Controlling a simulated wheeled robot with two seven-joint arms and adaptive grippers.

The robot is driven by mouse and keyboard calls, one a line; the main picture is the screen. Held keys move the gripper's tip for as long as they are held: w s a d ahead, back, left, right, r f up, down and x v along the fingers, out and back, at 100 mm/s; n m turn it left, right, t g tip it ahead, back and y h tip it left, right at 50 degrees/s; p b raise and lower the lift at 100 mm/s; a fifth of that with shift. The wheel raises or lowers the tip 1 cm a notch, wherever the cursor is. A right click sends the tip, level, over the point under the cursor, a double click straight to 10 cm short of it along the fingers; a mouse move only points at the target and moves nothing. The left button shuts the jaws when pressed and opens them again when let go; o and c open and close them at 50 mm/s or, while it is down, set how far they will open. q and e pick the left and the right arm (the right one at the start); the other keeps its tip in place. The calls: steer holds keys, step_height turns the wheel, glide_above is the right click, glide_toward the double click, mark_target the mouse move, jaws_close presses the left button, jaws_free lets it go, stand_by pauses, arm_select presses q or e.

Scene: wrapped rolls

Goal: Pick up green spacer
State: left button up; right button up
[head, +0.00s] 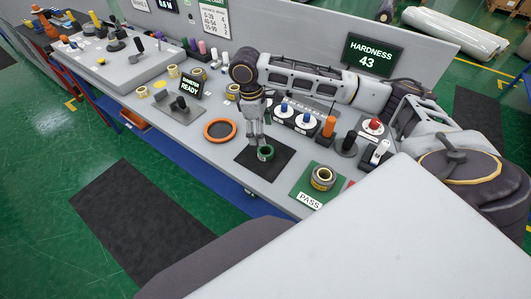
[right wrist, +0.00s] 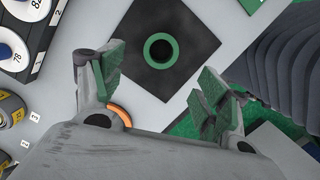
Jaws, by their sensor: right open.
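The green spacer (head: 265,153) is a short ring with a dark hole. It lies on a black square mat (head: 278,165) near the bench's front edge. In the right wrist view the green spacer (right wrist: 160,38) shows whole on the black mat (right wrist: 193,25), beyond my fingertips. My right gripper (head: 257,138) points down just above and behind the spacer. In the right wrist view its green-padded fingers (right wrist: 162,85) are spread apart with nothing between them. I cannot tell the exact height gap to the spacer. My left gripper is not in view.
An orange ring (head: 220,138) lies left of the mat. A green PASS pad (head: 301,187) with a wrapped roll (head: 323,178) sits to the right. Behind stand blue-topped weights, an orange cylinder (head: 328,128) and a HARDNESS 43 display (head: 368,55). A "READY" sign (head: 188,87) is further left.

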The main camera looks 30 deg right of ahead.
mark_target(265, 149)
steer(key=f, duration=0.4)
steer(key=shift+s+d, duration=0.2)
steer(key=shift+d, duration=0.05)
steer(key=shift+f, duration=0.25)
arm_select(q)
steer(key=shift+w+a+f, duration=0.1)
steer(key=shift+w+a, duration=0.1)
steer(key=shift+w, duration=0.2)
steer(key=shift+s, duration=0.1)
arm_select(e)
steer(key=shift+s+f, duration=0.15)
steer(key=shift+f, duration=0.4)
steer(key=f, duration=0.3)
steer(key=shift+s+d+f, duration=0.2)
steer(key=shift+s+f, duration=0.05)
steer(key=shift+f, duration=0.2)
